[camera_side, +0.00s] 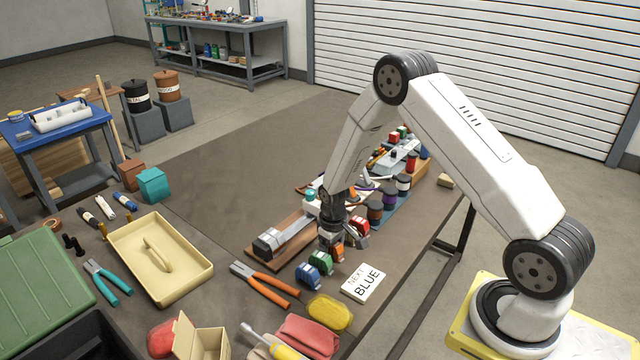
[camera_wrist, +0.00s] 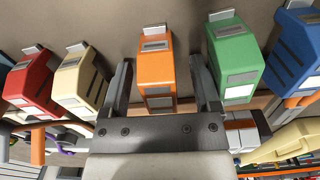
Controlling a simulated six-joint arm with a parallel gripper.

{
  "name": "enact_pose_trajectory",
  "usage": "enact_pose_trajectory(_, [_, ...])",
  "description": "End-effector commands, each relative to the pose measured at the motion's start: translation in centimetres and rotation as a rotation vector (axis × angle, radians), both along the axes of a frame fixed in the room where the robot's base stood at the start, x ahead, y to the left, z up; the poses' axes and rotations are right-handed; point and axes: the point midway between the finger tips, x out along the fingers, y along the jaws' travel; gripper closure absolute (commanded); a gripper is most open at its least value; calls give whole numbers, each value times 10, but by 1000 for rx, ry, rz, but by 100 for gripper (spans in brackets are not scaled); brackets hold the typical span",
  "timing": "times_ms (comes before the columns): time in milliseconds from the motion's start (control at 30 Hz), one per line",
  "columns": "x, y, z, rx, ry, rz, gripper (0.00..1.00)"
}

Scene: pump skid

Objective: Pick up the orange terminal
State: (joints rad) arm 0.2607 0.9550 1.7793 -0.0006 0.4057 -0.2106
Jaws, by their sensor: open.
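The orange terminal (camera_wrist: 156,66) stands upright between my two fingers in the wrist view, with a visible gap on each side. My gripper (camera_wrist: 160,84) is open and holds nothing. In the side view the orange terminal (camera_side: 337,252) is partly hidden just below my gripper (camera_side: 334,240). The green terminal (camera_wrist: 234,62) is just right of my right finger in the wrist view, and the blue terminal (camera_wrist: 294,52) is beyond it. A cream terminal (camera_wrist: 78,82) and a red terminal (camera_wrist: 28,82) are left of my left finger.
A card lettered BLUE (camera_side: 363,282), orange-handled pliers (camera_side: 265,284) and a yellow sponge (camera_side: 329,313) lie near the terminals. A metal rail on a wooden board (camera_side: 266,260) lies to the left. A cream tray (camera_side: 187,285) is farther left. Jars (camera_side: 375,210) stand behind my gripper.

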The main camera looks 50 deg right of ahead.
Motion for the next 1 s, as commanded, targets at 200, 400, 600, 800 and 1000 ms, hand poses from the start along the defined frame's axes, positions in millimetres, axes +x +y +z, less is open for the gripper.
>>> enact_pose_trajectory(200, [0, 0, 0, 0, 0, 0, 21])
enact_pose_trajectory(400, [0, 0, 0, 0, 0, 0, 33])
enact_pose_trajectory(600, [0, 0, 0, 0, 0, 0, 97])
enact_pose_trajectory(800, [0, 0, 0, 0, 0, 0, 100])
enact_pose_trajectory(1000, [0, 0, 2, 0, 0, 0, 100])
